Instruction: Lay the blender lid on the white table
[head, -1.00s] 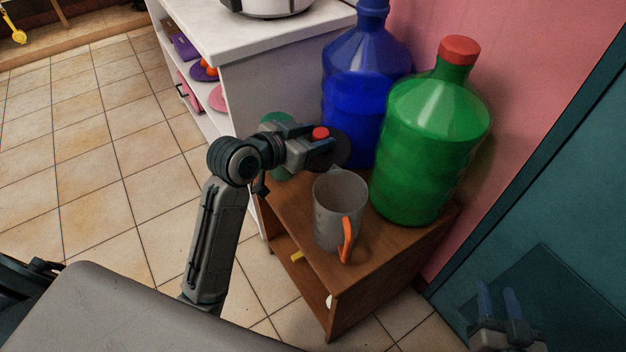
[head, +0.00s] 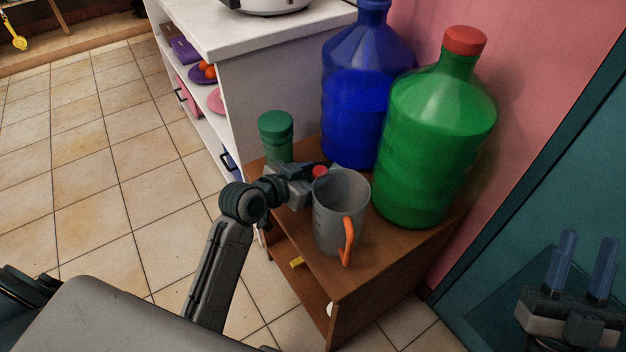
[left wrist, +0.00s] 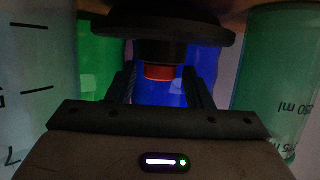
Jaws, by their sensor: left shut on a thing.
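The blender lid (left wrist: 158,25), a dark disc with a dark neck and red cap, is held in my left gripper (head: 314,178). In the head view its red cap (head: 320,171) shows at the fingers, behind the measuring jug's left rim; most of the disc is hidden. My left gripper is shut on the lid low over the brown cabinet (head: 385,255), between the green-lidded jar (head: 277,140) and the jug. A white-topped unit (head: 270,34) stands behind. My right gripper (head: 585,240) is open and empty at the lower right.
The grey jug (head: 334,230) with an orange handle stands close to my left gripper. A blue bottle (head: 356,110) and a green bottle (head: 430,150) crowd the cabinet's back. A white pot (head: 268,6) sits on the white top, whose front part is clear.

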